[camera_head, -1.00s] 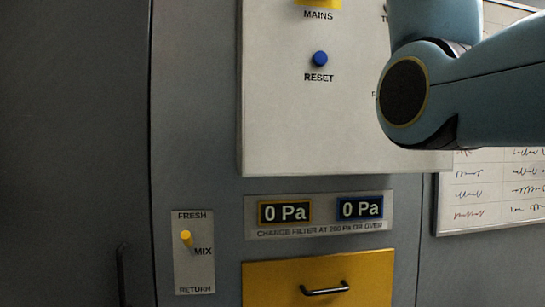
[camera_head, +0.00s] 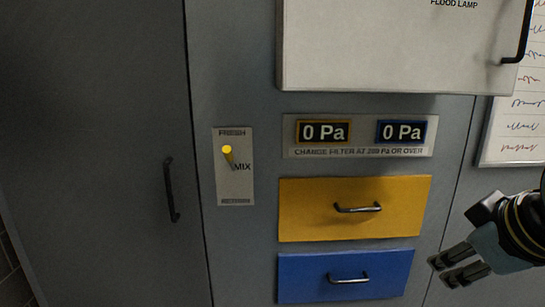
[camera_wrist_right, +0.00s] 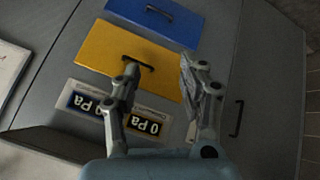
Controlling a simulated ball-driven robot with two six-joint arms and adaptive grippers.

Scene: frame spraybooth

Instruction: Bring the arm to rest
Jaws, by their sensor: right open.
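My right gripper (camera_head: 440,271) is at the lower right of the head view, in front of the grey cabinet and right of the drawers. Its two fingers are apart and point left, with nothing between them. In the right wrist view the open gripper (camera_wrist_right: 160,85) has its fingers reaching toward the cabinet front, and they overlap the yellow drawer in the picture. The rest of the right arm is mostly out of frame. My left gripper is not in view.
The cabinet has a yellow drawer (camera_head: 310,220), a blue drawer (camera_head: 300,285), two gauges reading 0 Pa (camera_head: 322,132), and a yellow-tipped lever (camera_head: 228,155). A black door handle (camera_head: 171,190) is left. A pale panel (camera_head: 390,45) with a dark handle (camera_head: 523,35) is above.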

